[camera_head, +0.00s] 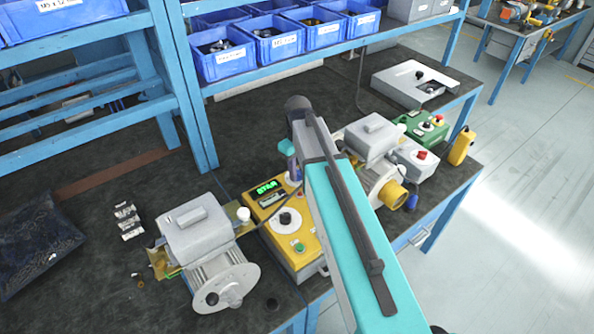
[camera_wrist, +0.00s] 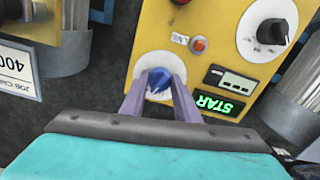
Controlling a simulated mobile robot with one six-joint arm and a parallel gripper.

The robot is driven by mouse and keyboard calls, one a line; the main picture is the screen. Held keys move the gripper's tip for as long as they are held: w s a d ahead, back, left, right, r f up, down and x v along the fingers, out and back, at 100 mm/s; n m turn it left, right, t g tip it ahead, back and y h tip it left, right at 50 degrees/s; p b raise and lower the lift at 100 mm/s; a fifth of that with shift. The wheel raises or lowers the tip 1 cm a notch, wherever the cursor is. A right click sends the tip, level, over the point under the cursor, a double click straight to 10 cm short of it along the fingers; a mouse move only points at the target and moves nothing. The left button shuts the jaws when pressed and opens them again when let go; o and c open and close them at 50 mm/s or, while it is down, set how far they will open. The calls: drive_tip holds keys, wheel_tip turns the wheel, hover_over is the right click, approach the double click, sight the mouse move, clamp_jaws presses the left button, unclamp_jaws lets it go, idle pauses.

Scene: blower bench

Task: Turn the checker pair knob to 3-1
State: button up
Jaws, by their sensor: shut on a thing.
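The checker is a yellow box (camera_head: 300,262) on the bench, left of my arm in the head view; its yellow face (camera_wrist: 165,30) fills the upper middle of the wrist view. My gripper (camera_wrist: 158,84) is shut on a small blue knob (camera_wrist: 158,88) on a round white dial, one purple finger on each side. I cannot read the dial's marks or the knob's setting. The checker also has a lit green display (camera_wrist: 212,104) and a larger black knob (camera_wrist: 272,31) on a white dial. In the head view my arm covers the held knob.
A grey motor unit with a round flange (camera_head: 226,288) stands left of the checker. Another grey and yellow unit (camera_head: 368,138) and a green control box (camera_head: 424,130) stand right of my arm. Blue bins (camera_head: 275,42) line the shelf behind.

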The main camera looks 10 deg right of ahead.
drive_tip(key=shift+a, duration=0.1)
drive_tip(key=m+b, duration=0.1)
drive_tip(key=m, duration=0.3)
drive_tip(key=shift+m+b, duration=0.5)
drive_tip(key=shift+m, duration=1.4)
drive_tip(key=o, duration=1)
drive_tip(key=shift+o, duration=0.2)
